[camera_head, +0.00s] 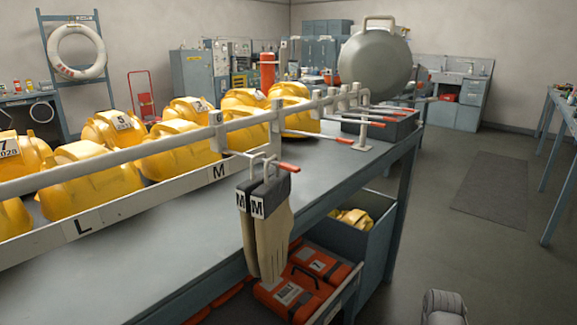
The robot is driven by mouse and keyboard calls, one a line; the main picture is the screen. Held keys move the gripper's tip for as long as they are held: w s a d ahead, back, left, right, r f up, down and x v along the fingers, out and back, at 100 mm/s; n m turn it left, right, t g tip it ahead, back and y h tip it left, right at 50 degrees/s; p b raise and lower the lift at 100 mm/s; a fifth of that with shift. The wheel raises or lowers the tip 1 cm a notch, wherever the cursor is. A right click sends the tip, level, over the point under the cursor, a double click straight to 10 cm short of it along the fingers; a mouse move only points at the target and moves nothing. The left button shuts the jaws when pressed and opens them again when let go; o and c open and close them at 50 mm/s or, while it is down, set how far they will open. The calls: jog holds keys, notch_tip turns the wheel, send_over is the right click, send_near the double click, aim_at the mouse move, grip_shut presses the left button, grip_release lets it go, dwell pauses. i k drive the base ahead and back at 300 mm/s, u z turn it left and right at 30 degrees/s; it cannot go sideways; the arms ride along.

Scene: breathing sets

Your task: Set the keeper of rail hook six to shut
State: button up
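The nearest red tip (290,168) is beside two beige bags (268,235) with dark tops marked M, which hang from the rail's hooks. Other red tips (376,124) show farther along, near the rail's end post (362,133). The keepers are too small to tell open from shut.
A large grey-green round object (375,68) with a handle rises behind the rail's far end. Orange cases (290,290) sit below. A dark ribbed shape (443,308) is unclear. The right floor is open.

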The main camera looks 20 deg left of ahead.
aim_at(294, 168)
jog(key=u, duration=0.05)
jog(key=k, duration=1.8)
jog(key=u, duration=1)
jog(key=i, duration=1)
jog(key=z, duration=0.05)
